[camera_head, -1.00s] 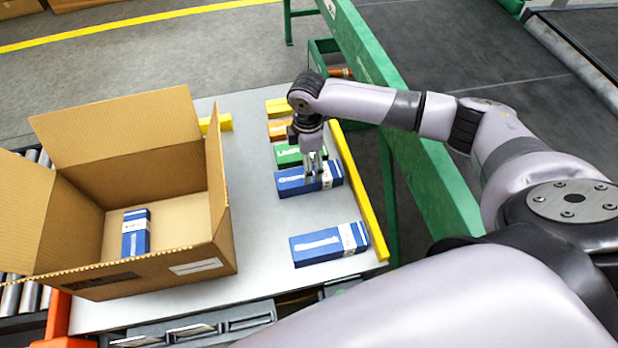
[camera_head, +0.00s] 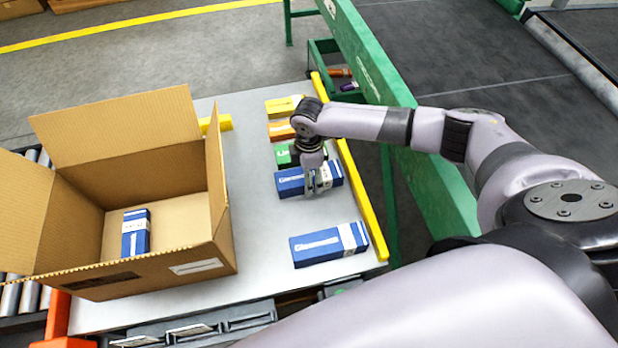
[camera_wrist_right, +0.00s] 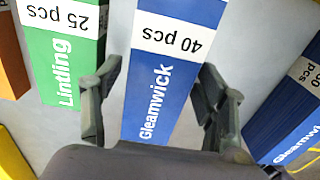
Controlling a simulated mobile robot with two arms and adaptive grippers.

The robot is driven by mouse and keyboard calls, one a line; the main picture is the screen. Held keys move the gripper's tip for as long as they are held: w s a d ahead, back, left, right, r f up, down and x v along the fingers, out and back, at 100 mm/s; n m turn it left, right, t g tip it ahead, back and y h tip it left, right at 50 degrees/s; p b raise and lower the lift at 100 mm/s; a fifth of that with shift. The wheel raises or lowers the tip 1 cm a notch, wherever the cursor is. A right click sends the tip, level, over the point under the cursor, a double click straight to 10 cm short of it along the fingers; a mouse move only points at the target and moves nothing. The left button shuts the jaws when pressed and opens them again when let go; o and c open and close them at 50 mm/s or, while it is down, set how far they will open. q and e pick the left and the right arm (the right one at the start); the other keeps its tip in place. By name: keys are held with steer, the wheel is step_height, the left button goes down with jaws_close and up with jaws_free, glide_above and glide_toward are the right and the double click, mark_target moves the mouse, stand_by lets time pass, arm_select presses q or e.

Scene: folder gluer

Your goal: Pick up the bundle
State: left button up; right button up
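Blue bundles marked "Gleamwick" lie on the grey table. One (camera_head: 290,184) is at the middle right, just in front of a green bundle (camera_head: 284,157); another (camera_head: 320,246) lies nearer me. My right gripper (camera_head: 318,188) is low over the middle blue bundle. In the right wrist view that bundle (camera_wrist_right: 160,85), labelled "40 pcs", lies between the spread fingers of the right gripper (camera_wrist_right: 160,110); no firm grip shows. The green "Lintling" bundle (camera_wrist_right: 65,50) is beside the left finger. My left gripper is out of view.
An open cardboard box (camera_head: 70,285) stands on the left of the table with a blue bundle (camera_head: 136,235) inside. Orange (camera_head: 280,130) and yellow (camera_head: 284,105) bundles lie behind the green one. A yellow rail (camera_head: 362,200) edges the right side.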

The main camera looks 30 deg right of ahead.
steer(key=c, duration=1.2)
steer(key=shift+r, duration=0.15)
